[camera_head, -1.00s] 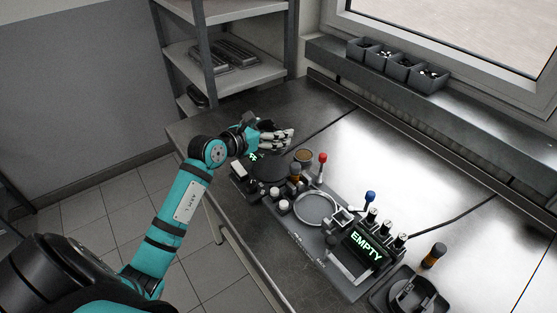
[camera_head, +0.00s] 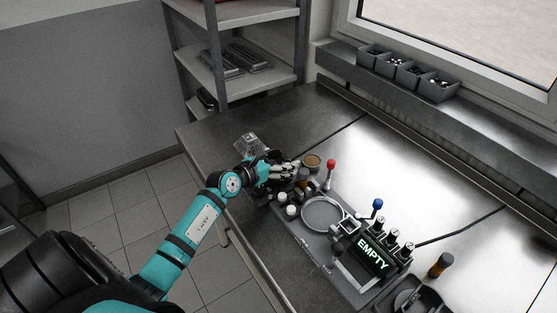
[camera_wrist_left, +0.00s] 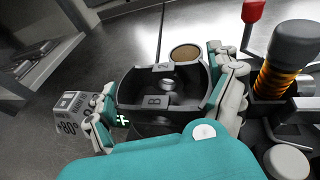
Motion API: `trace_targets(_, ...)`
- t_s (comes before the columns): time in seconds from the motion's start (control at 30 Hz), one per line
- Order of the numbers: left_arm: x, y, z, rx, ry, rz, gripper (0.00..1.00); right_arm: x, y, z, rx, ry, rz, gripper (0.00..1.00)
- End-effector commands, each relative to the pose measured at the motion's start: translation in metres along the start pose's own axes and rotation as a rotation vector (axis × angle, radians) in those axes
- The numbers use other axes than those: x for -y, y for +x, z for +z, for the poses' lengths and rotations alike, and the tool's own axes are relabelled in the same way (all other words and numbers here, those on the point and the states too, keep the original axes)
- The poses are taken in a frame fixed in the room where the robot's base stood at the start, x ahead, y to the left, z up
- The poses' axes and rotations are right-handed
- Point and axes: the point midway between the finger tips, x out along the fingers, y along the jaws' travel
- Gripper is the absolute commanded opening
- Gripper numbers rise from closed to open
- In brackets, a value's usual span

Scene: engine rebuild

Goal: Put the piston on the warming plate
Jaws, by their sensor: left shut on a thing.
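My left gripper (camera_head: 286,174) is low over the left end of the bench fixture. In the left wrist view its fingers (camera_wrist_left: 168,105) are closed around a dark, hollow, cup-like piston (camera_wrist_left: 135,90), open side up, with small marks "B" and "2" inside. The warming plate is mostly hidden under the hand and piston; a bit of green display (camera_wrist_left: 122,120) shows beside the left fingers. I cannot tell whether the piston touches the plate. A grey block marked "+80°" (camera_wrist_left: 68,122) is left of the hand; it also shows in the head view (camera_head: 247,144). My right gripper is out of view.
A red-knobbed lever (camera_head: 331,164), an orange-banded dark handle (camera_wrist_left: 280,65) and a brown round piece (camera_head: 312,161) are close to the hand. A round grey ring (camera_head: 322,213) and an "EMPTY" display (camera_head: 373,253) are to the right. The bench behind is clear.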

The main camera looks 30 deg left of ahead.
Motion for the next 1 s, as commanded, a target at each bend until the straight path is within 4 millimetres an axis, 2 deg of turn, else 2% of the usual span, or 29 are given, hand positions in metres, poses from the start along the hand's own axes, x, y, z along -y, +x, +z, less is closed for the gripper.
trace_targets(0.1, 0.000, 0.001, -0.001, 0.004, 0.001, 0.001, 0.39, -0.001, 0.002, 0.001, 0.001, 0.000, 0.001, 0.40)
trace_targets(0.13, 0.000, 0.001, -0.003, 0.000, 0.000, 0.000, 0.92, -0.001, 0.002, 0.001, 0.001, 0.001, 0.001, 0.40)
trace_targets(0.2, 0.000, 0.001, -0.002, 0.000, 0.000, 0.000, 1.00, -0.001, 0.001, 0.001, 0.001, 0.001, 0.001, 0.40)
trace_targets(0.57, 0.000, -0.004, 0.000, -0.001, 0.000, -0.001, 1.00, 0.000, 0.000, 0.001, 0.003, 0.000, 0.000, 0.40)
trace_targets(0.67, 0.000, -0.017, -0.002, -0.002, 0.001, -0.001, 1.00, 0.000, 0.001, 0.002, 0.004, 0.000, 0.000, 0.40)
trace_targets(1.0, 0.000, -0.089, -0.003, -0.003, 0.002, -0.001, 1.00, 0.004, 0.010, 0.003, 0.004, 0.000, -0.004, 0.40)
